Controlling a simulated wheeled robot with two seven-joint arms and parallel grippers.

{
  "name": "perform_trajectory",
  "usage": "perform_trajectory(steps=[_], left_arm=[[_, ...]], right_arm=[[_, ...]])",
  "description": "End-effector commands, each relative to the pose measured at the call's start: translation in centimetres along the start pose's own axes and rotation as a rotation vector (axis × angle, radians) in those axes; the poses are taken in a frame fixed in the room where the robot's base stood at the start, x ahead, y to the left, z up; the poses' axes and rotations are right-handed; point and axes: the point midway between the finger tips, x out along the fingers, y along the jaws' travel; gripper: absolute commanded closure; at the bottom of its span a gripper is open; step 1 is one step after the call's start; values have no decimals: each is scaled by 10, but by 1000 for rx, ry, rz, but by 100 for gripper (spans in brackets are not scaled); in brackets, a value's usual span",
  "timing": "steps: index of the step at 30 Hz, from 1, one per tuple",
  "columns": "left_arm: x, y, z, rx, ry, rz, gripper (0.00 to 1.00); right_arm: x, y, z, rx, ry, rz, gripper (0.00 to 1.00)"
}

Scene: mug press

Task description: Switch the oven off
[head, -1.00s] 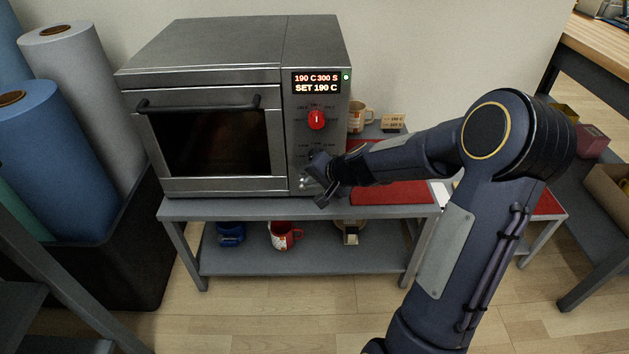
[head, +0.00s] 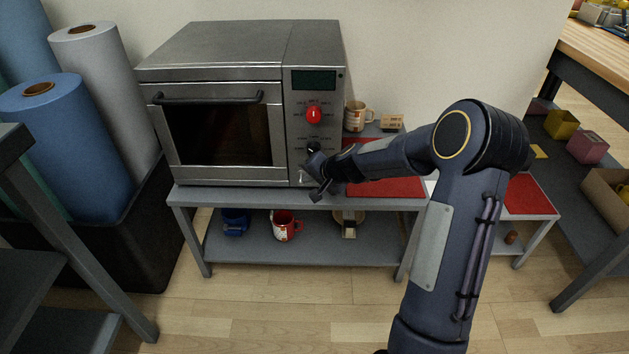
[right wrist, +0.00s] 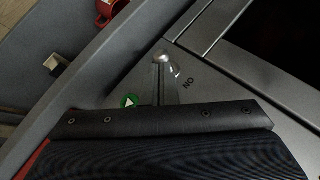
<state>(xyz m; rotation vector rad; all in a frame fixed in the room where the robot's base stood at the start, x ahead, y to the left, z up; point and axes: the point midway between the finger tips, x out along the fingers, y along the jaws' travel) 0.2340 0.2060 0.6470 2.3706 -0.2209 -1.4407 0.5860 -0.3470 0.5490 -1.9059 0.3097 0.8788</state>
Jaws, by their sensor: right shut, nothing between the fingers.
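The grey oven (head: 212,140) stands on a grey table with its door shut. Its display (head: 314,80) is dark and no indicator light shows beside it. A red dial (head: 314,114) sits under the display, with a black knob (head: 313,147) lower down. My right gripper (head: 319,194) is shut and empty at the lower right of the oven's front panel. In the right wrist view a metal toggle switch (right wrist: 164,66) shows beside the word ON, just beyond the dark gripper edge. I cannot tell whether the gripper touches it. My left gripper is out of view.
A red mat (head: 385,186) and a patterned mug (head: 356,115) are right of the oven. The lower shelf holds a red mug (head: 284,226) and a blue item (head: 235,221). Large rolls (head: 75,140) stand in a black bin at left. A workbench (head: 590,60) is at right.

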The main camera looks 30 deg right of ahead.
Motion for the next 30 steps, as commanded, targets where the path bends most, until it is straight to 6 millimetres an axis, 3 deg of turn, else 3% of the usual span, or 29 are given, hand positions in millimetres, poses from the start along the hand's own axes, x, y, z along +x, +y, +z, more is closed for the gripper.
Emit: perform_trajectory(steps=[25, 30], left_arm=[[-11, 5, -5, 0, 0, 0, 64], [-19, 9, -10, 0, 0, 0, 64]], right_arm=[[-12, -11, -4, 0, 0, 1, 100], [-21, -18, -10, -2, 0, 0, 100]])
